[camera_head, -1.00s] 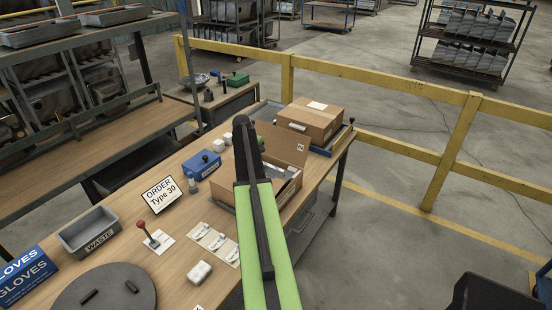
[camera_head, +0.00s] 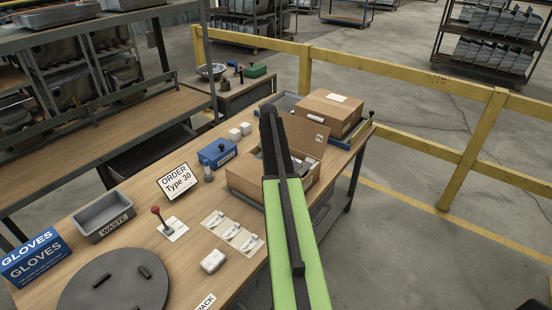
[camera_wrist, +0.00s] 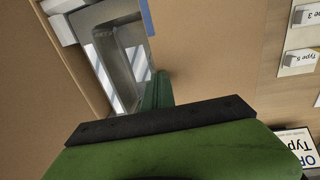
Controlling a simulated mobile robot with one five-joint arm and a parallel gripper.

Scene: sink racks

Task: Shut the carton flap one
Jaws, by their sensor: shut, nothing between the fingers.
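An open brown carton (camera_head: 243,186) stands on the workbench with grey metal parts inside. One labelled flap (camera_head: 308,134) stands up at its far right side. In the wrist view a grey metal part (camera_wrist: 118,55) lies between brown cardboard on the left (camera_wrist: 50,85) and on the right (camera_wrist: 215,50); I cannot tell which panels are flaps. My gripper (camera_head: 268,108) is shut and empty, and covers part of the carton in the head view. Its narrow green fingers (camera_wrist: 157,88) show in the wrist view over the carton; contact with cardboard cannot be told.
A closed carton (camera_head: 328,112) is behind the open one. A blue box (camera_head: 217,152), an order sign (camera_head: 178,181), a red-knobbed lever (camera_head: 157,212) and a waste bin (camera_head: 104,214) stand left. Type cards (camera_head: 232,233) lie in front. A yellow rail (camera_head: 420,80) runs behind.

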